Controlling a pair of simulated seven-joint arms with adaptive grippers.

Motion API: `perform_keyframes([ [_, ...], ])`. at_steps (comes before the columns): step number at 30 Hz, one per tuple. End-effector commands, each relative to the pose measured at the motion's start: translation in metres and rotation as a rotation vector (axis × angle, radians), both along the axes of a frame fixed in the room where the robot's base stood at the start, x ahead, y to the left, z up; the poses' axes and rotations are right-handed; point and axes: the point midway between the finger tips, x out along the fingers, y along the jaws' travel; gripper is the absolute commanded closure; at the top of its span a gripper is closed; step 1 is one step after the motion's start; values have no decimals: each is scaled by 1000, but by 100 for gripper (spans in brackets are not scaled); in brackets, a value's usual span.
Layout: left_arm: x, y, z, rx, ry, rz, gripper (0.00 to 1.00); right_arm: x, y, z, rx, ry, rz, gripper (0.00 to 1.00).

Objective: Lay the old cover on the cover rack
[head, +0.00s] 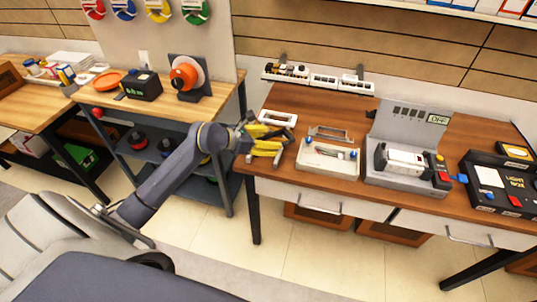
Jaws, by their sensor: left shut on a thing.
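My left gripper (270,147), with yellow fingers, is over the left end of the wooden workbench (345,110). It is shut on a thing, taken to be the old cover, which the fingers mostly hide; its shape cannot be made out. A white rectangular frame (278,118) shows just behind the fingers; I cannot tell whether they touch it. To the right is a pale tray-like holder (328,165) with blue knobs and a grey bar frame at its back. I cannot tell which piece is the cover rack. My right gripper is not in view.
A grey machine (408,180) with an OFF sign stands right of the holder, then a black light box (490,178). On the left bench are an orange-disc device (188,77) and a black box (141,85). A gap separates the benches.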

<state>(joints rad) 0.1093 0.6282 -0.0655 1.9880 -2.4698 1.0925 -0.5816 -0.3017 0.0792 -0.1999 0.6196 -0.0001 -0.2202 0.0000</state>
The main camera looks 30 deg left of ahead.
Motion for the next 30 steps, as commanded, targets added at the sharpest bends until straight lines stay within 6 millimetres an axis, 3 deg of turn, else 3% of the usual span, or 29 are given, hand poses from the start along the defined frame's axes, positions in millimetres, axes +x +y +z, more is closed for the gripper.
perform_keyframes([
  [3, 0, 0, -16, -3, 2, 1, 67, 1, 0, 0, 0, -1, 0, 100],
  [11, 0, 0, -29, -1, 1, 0, 67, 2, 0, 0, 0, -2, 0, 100],
  [21, 0, 0, -66, -1, 0, 0, 67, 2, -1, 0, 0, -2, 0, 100],
  [30, 0, 0, -70, 0, 0, 0, 67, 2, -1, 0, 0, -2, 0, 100],
])
